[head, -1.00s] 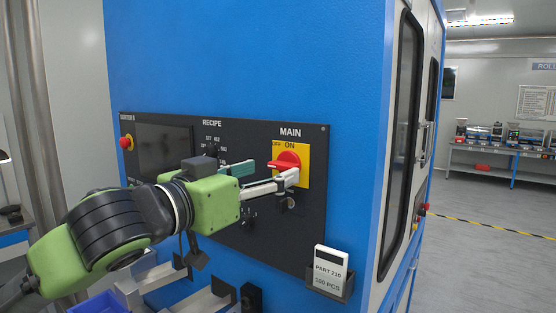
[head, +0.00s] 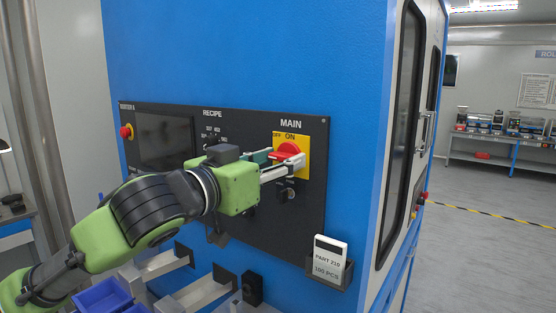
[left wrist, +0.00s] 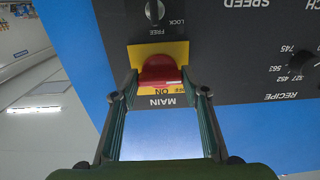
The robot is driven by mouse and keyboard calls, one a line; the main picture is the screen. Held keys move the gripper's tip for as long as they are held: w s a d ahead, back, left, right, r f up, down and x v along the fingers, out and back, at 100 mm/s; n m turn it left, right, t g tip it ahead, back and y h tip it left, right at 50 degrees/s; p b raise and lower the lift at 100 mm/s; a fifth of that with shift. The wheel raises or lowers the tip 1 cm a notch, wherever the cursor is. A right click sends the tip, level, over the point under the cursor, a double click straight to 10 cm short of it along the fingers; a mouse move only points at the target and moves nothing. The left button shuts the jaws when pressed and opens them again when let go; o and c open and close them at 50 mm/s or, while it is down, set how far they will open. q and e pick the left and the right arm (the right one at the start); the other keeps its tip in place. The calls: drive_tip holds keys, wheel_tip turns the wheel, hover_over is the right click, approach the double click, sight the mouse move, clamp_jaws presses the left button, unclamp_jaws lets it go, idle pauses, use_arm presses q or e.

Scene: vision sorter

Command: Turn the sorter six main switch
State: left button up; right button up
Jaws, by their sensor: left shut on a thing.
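The main switch is a red handle (head: 286,150) on a yellow plate (head: 304,160), under the word MAIN at the right end of the black panel. OFF and ON are printed above the handle. My left gripper (head: 282,160) is at the switch, its fingers shut on the red handle from both sides. In the left wrist view the red handle (left wrist: 158,69) sits between the fingertips, with the yellow plate (left wrist: 180,52) behind it. The fingers partly cover the handle, and its exact angle is hard to tell. My right gripper is not in view.
The black panel (head: 225,235) also carries a dark screen (head: 164,142), a recipe dial (head: 212,143) and a red button (head: 127,132). A small knob (head: 291,194) lies just below the switch. A PART 210 card (head: 329,258) stands in a holder lower right. Blue bins (head: 100,296) stand below left.

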use_arm(q)
drive_tip(key=m+p, duration=0.2)
drive_tip(key=m, duration=0.1)
drive_tip(key=shift+r+m, duration=0.15)
drive_tip(key=shift+m, duration=0.25)
drive_tip(key=m+p, duration=0.3)
drive_tip(key=m, duration=0.2)
drive_tip(key=m+p, duration=0.2)
drive_tip(key=m, duration=0.3)
drive_tip(key=shift+m+p, duration=1.2)
drive_tip(key=shift+m, duration=0.9)
drive_tip(key=o, duration=1.1)
